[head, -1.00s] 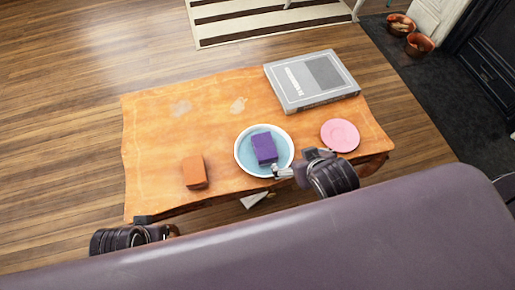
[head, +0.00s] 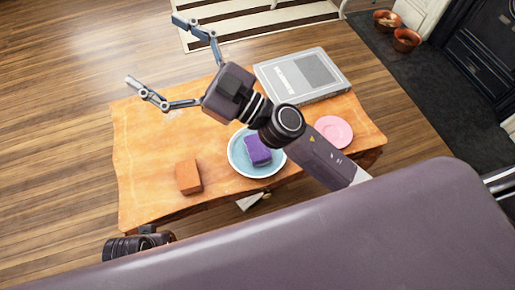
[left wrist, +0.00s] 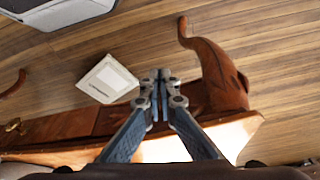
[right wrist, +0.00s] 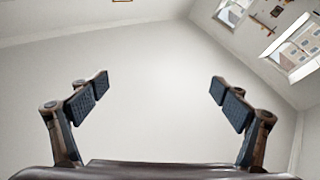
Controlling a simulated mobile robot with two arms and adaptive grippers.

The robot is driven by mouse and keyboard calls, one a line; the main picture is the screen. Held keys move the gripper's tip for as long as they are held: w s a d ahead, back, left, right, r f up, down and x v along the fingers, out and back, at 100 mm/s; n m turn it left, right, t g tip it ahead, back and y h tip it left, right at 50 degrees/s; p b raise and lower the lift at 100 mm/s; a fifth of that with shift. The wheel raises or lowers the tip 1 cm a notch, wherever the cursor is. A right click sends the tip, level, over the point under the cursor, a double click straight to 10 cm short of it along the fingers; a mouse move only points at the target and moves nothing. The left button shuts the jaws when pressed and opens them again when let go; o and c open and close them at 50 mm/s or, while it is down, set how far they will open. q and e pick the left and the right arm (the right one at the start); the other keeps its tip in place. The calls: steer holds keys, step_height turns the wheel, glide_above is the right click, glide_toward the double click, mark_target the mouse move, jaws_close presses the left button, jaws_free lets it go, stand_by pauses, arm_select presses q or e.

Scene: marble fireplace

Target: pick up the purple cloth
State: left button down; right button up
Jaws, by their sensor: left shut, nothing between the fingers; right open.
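The purple cloth (head: 258,150) looks like a small folded block and lies in a light blue dish (head: 236,163) on the wooden table (head: 150,140). My right gripper (head: 155,50) is raised above the table, up and left of the dish in the head view, with its fingers spread wide and empty. The right wrist view shows its open fingers (right wrist: 160,90) against a bare wall. Its arm passes over the dish's right edge. My left gripper (left wrist: 160,75) is shut and empty in the left wrist view, low by the table's edge. Its fingers are not clear in the head view.
An orange-brown block (head: 189,177) lies left of the dish. A grey book (head: 305,75) lies at the back right, and a pink plate (head: 335,131) at the right. The table's left part is clear. A striped rug (head: 265,25) lies on the floor beyond.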

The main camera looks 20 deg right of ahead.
steer(key=s+a+f+n+g+y, duration=0.35)
steer(key=s+a+n+g, duration=0.3)
steer(key=g, duration=0.35)
arm_select(q)
step_height(320, 180, down, 7)
arm_select(e)
steer(key=m+g+h, duration=0.1)
steer(key=g+h, duration=0.4)
steer(key=h, duration=1.6)
glide_above(259, 146)
step_height(259, 146, down, 27)
steer(key=shift+s+d+r+b, duration=0.1)
steer(key=shift+d+r+b, duration=0.1)
steer(key=shift+b, duration=0.1)
steer(key=shift+d+f, duration=0.1)
steer(key=shift+f, duration=0.3)
steer(key=f, duration=0.2)
steer(key=f+b, duration=0.1)
steer(key=f, duration=0.3)
steer(key=shift+a+b, duration=0.25)
steer(key=shift+b, duration=0.05)
steer(key=shift+f, duration=0.4)
arm_select(q)
step_height(259, 146, up, 6)
steer(key=shift+a+f, duration=0.1)
steer(key=shift+f, duration=0.15)
arm_select(e)
steer(key=c, duration=1.2)
